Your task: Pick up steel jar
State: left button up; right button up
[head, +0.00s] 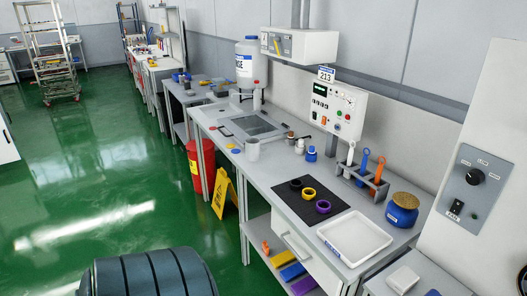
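I cannot pick out a thing that is clearly a steel jar. A plain light grey cylinder (252,149) stands upright near the front edge of the long workbench (262,180); its material is hard to tell. Several small containers stand farther back on the bench: a dark one with a brownish top (290,137), a whitish one (299,147) and a blue one with a white top (311,154). A round blue jar with a brown lid (402,210) stands at the bench's right end. Neither of my grippers is in view.
A dark mat with several coloured rings (323,206), a white tray (354,237) and a grey rack of tools (362,178) take up the right part of the bench. A yellow floor sign (223,194) and a red bin (196,168) stand before it. Green floor is open at left.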

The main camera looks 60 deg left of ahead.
aim_at(253, 147)
jog(key=i+l, duration=0.15)
jog(key=i+u, duration=0.1)
jog(key=u, duration=2.05)
